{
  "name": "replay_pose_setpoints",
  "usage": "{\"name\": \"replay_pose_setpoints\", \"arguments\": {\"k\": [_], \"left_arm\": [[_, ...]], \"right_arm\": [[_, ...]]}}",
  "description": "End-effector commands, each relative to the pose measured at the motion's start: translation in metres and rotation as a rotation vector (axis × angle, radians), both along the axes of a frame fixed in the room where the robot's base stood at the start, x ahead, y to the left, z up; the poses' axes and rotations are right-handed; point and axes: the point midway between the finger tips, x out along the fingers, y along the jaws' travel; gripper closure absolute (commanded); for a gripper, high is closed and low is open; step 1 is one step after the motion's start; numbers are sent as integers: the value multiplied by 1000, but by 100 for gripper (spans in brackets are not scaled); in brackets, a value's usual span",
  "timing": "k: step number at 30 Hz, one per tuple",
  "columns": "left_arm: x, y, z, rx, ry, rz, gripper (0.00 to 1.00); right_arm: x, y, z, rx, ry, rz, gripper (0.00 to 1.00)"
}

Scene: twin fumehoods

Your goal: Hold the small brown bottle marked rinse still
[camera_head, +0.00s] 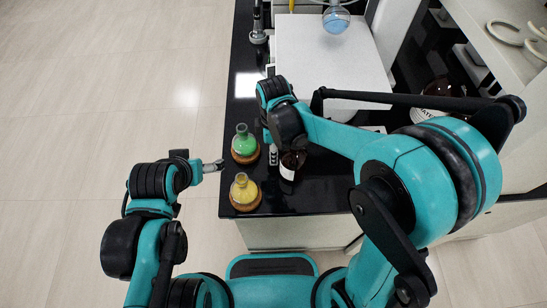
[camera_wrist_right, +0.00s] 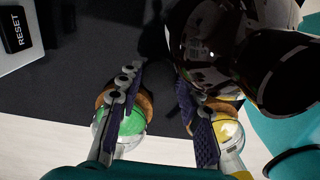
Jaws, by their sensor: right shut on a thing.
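The small brown bottle (camera_head: 287,172) stands upright on the black counter. It has a white label whose text I cannot read. In the right wrist view a dark brown glossy bottle (camera_wrist_right: 210,45) fills the upper right.
A green flask (camera_head: 244,142) and a yellow flask (camera_head: 243,190) stand on cork rings close left of the bottle. A white-topped box (camera_head: 325,50) is behind, with a blue flask (camera_head: 336,20) above. A larger labelled brown bottle (camera_head: 437,87) stands right. The counter's front edge is close.

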Motion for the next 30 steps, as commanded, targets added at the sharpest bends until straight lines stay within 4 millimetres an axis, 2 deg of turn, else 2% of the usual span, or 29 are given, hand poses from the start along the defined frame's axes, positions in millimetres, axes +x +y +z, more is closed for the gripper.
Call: {"name": "replay_pose_setpoints", "arguments": {"k": [3, 6, 17, 18, 20, 30], "left_arm": [[0, 0, -9, 0, 0, 0, 10], [0, 0, -13, 0, 0, 0, 10], [0, 0, -15, 0, 0, 0, 10], [0, 0, -15, 0, 0, 0, 10], [0, 0, -14, 0, 0, 0, 10], [0, 0, -13, 0, 0, 0, 10]], "right_arm": [[0, 0, -21, 0, 0, 0, 99], [1, 0, -34, 0, 0, 0, 99], [0, 0, -38, 0, 0, 0, 99], [0, 0, -38, 0, 0, 0, 62], [0, 0, -37, 0, 0, 0, 46], [0, 0, -35, 0, 0, 0, 44]]}}
